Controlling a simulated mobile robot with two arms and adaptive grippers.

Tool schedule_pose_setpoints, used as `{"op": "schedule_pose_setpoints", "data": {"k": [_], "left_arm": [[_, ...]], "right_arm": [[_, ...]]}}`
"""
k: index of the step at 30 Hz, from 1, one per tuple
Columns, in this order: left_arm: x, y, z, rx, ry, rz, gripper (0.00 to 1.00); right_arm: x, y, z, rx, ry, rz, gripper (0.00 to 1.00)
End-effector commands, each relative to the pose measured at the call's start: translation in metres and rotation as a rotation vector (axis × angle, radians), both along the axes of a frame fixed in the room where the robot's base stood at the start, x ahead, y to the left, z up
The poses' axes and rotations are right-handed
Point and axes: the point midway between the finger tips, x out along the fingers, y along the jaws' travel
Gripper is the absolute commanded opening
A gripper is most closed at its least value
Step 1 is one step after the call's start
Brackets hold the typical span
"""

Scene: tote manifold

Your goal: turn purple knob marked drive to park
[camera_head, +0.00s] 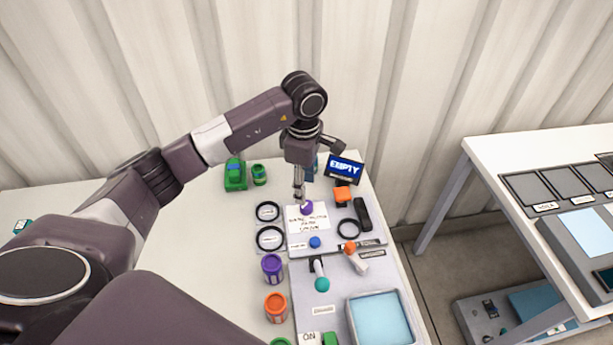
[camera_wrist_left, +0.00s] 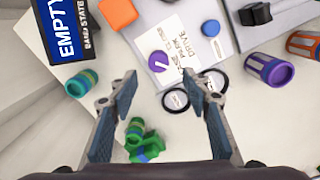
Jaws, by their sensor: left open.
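The purple knob (camera_head: 307,208) sits on a white label card (camera_head: 308,224) on the grey panel. It also shows in the left wrist view (camera_wrist_left: 159,62), with a white line across its top. Which word the line points at is hard to tell. My left gripper (camera_head: 299,194) points down just above and beside the knob. In the left wrist view my left gripper (camera_wrist_left: 161,77) is open, its fingertips on either side just short of the knob. My right gripper is not in view.
A blue knob (camera_head: 315,242), an orange block (camera_head: 342,193), black rings (camera_head: 268,211) and a teal-ended lever (camera_head: 321,284) are nearby. A purple cup (camera_head: 272,267) and an orange cup (camera_head: 275,306) stand left of the panel. The EMPTY display (camera_head: 345,168) stands behind.

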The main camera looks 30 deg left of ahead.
Motion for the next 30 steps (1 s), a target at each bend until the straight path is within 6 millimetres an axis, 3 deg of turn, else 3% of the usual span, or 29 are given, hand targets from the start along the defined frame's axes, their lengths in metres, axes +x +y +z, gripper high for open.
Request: {"op": "schedule_pose_setpoints", "data": {"k": [5,10,18,24,30], "left_arm": [[-0.001,-0.001,-0.007,-0.001,0.003,-0.001,0.44],[-0.001,-0.001,-0.032,-0.002,0.006,0.0,0.44],[0.001,0.0,-0.07,-0.001,0.002,0.001,0.44],[0.001,0.0,-0.078,0.0,0.001,-0.001,0.44],[0.001,0.0,-0.078,0.0,0.0,-0.001,0.42]], "right_arm": [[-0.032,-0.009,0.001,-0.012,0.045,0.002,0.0],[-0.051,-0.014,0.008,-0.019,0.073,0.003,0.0],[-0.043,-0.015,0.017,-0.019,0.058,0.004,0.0],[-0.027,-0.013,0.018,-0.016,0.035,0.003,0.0],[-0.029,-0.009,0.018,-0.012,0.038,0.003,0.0]]}}
